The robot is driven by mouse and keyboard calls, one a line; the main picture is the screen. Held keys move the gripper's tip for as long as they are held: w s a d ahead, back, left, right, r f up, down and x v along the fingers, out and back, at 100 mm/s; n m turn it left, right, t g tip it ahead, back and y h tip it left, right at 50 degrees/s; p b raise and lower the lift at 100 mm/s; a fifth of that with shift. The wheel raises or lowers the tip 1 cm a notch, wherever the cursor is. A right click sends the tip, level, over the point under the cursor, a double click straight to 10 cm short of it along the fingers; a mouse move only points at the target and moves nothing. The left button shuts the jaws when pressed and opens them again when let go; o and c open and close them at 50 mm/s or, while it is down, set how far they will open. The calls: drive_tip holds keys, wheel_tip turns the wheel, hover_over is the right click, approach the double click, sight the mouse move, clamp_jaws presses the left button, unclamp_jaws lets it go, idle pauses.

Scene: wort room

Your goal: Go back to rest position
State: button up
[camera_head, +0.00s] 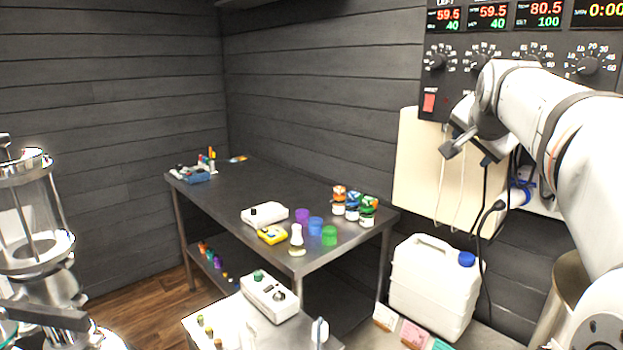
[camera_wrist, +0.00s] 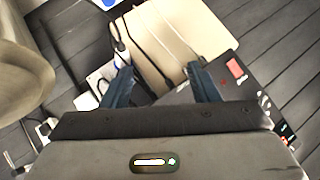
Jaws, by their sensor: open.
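My gripper (camera_head: 462,142) is at the upper right in the head view, held up in front of the cream panel on the wall and just under the control panel. In the wrist view my gripper (camera_wrist: 163,82) shows two dark fingers spread apart with nothing between them. The cream panel (camera_wrist: 182,32) and a hanging black cable lie beyond the fingers. I cannot tell whether the fingertips touch anything.
The control panel (camera_head: 508,75) with dials and a red switch is close to my arm. A white canister (camera_head: 432,285) with a blue cap stands below. A metal table (camera_head: 262,185) holds coloured jars. Glass apparatus (camera_head: 35,220) stands at the left.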

drive_tip(key=s+a+f+n+g+y, duration=0.1)
drive_tip(key=s+a+f+n, duration=0.3)
drive_tip(key=s+f, duration=0.4)
drive_tip(key=s+a+f+n+g+y, duration=0.1)
drive_tip(key=s+a+f+n+g, duration=0.2)
drive_tip(key=s+a+f, duration=0.4)
drive_tip(key=s+a+f+n+g+y, duration=0.1)
drive_tip(key=s+a+f+n+g, duration=0.2)
drive_tip(key=s+f, duration=0.8)
wheel_tip(320, 180, down, 6)
drive_tip(key=shift+a+r+n+g, duration=0.2)
drive_tip(key=shift+a+n+g, duration=0.2)
drive_tip(key=shift+a+n, duration=0.6)
drive_tip(key=shift+a, duration=0.15)
drive_tip(key=shift+c, duration=0.2)
